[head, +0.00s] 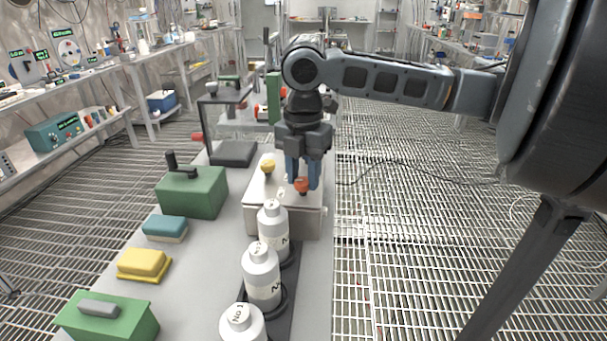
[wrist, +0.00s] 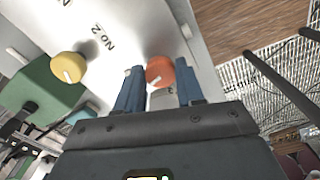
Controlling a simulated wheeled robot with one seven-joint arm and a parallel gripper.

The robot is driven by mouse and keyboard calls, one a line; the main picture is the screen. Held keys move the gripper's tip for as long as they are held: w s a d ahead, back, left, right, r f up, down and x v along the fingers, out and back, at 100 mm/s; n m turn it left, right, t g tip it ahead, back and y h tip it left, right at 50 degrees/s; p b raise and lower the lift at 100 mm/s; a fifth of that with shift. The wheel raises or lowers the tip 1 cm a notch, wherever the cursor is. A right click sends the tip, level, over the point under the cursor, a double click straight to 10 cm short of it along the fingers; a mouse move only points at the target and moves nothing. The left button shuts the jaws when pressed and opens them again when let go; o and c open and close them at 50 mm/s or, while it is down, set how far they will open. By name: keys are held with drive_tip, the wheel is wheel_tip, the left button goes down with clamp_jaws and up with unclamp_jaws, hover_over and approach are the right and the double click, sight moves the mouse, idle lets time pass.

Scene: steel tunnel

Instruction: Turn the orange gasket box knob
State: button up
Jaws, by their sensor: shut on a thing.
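The orange knob (head: 302,185) sits on top of the pale gasket box (head: 262,219), near its right side. My gripper (head: 303,183) points down over the box with its blue fingers at the knob. In the wrist view the orange knob (wrist: 160,70) lies between the tips of my gripper (wrist: 160,80), and the fingers are shut on it. A white pointer mark shows on the knob. A yellow knob (head: 267,166) stands on the same box to the left; it also shows in the wrist view (wrist: 68,67). The box face bears the text "No 2".
Several white bottles (head: 262,272) stand in a dark rack in front of the box. A green box with a handle (head: 191,192), a teal block (head: 165,228) and a yellow block (head: 144,264) lie to the left. Grated floor is open on the right.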

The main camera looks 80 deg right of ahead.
sight(302, 180)
drive_tip(key=n, duration=0.3)
drive_tip(key=shift+w+n+b, duration=0.1)
drive_tip(key=shift+n+b, duration=0.8)
drive_tip(key=shift+n, duration=1.4)
drive_tip(key=o, duration=1)
drive_tip(key=shift+o, duration=0.2)
drive_tip(key=shift+r+p, duration=0.35)
drive_tip(key=shift+r, duration=3.6)
